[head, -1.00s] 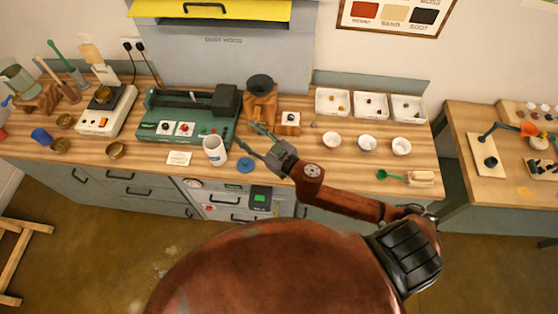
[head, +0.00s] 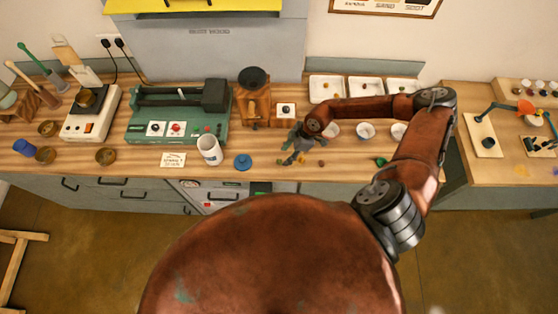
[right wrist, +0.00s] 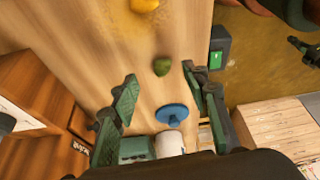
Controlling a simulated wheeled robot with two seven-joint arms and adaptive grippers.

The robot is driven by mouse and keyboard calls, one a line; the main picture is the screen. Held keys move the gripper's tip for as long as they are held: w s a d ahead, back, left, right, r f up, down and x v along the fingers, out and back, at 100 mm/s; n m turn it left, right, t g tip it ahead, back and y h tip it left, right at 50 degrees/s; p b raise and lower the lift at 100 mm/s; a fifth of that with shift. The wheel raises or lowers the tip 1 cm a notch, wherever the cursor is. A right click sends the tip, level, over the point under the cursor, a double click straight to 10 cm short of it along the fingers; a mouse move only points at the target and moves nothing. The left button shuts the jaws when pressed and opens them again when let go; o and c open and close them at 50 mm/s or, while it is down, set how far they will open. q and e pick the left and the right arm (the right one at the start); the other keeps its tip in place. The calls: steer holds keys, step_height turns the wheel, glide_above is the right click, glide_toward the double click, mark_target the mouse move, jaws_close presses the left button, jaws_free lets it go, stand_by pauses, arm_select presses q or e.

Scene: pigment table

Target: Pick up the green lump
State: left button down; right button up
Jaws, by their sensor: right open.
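The green lump (right wrist: 162,67) is small and dark green, lying on the wooden bench top in the right wrist view. My right gripper (right wrist: 160,75) is open and empty. In that picture the lump shows in the gap between its two fingertips; I cannot tell the height left between them. In the head view, the right gripper (head: 293,157) points down over the bench, right of the blue lid (head: 242,162). My left gripper is not in view.
A yellow lump (right wrist: 145,5) lies beyond the green one. The blue lid (right wrist: 172,115) and white mug (head: 209,150) are close by. A wooden grinder (head: 255,100) stands behind, and white bowls (head: 366,131) are to the right. The bench's front edge is near.

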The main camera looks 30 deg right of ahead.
mark_target(280, 161)
steer(key=x, duration=0.2)
steer(key=p+x, duration=0.1)
steer(key=shift+w+a+f, duration=0.1)
steer(key=shift+a+f, duration=0.05)
steer(key=shift+a, duration=0.4)
steer(key=shift+a+f, duration=0.1)
steer(key=shift+f, duration=0.35)
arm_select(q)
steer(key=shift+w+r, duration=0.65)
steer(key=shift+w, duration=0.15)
arm_select(e)
steer(key=shift+c, duration=0.7)
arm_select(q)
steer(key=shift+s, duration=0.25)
arm_select(e)
steer(key=c, duration=0.9)
steer(key=shift+r, duration=0.1)
